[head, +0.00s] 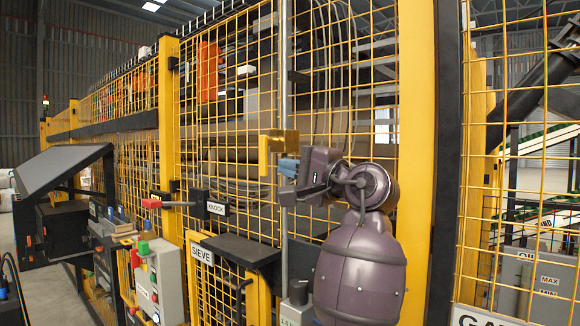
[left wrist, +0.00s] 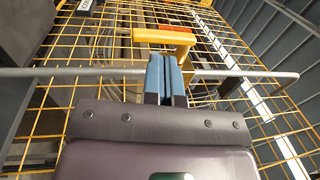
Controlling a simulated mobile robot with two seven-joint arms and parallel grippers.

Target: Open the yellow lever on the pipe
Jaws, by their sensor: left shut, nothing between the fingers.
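The yellow lever (head: 278,146) sits on a thin vertical grey pipe (head: 284,90) in front of the yellow mesh fence. My left gripper (head: 289,166) is just below the lever and close to the pipe. Its blue fingers are shut with nothing between them. In the left wrist view the shut fingertips (left wrist: 164,58) point at the yellow lever (left wrist: 165,37), and the pipe (left wrist: 70,72) runs across behind the fingers. I cannot tell whether the fingertips touch the lever. My right gripper is in neither view.
A red-handled lever marked KNOCK (head: 182,203) sticks out to the left of the pipe. Below it are a SIEVE sign (head: 202,254) and a grey button box (head: 158,282). A yellow fence post (head: 416,150) stands right of my arm. Mesh lies close behind the pipe.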

